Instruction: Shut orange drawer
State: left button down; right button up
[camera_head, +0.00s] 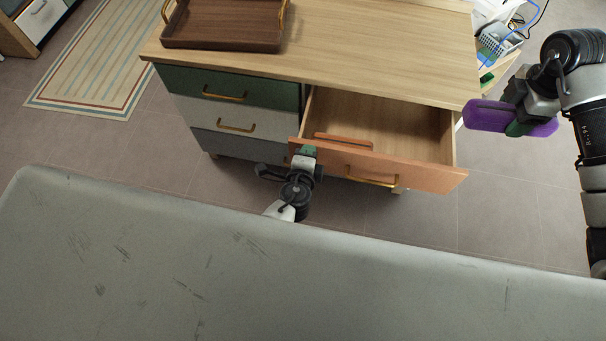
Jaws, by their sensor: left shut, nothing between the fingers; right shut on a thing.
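The orange drawer (423,172) is pulled well open from the right side of the wooden cabinet (390,50), with a brass handle (372,181) on its front. An orange-brown strip (343,141) shows inside, behind the left part of the front. My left gripper (306,152) is shut and empty, its tips at the left top edge of the drawer front; I cannot tell whether they touch it. My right gripper (517,128) is shut on a purple object (487,116), held to the right of the drawer. The fingertips are partly hidden by this object.
A dark brown tray (222,44) with brass handles sits on the cabinet top at left. Green (190,82), white and grey drawers at left are closed. A striped rug (95,60) lies at left.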

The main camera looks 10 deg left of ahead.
pick_arm(q)
jog(key=w+b, duration=0.5)
jog(key=w, duration=1.1)
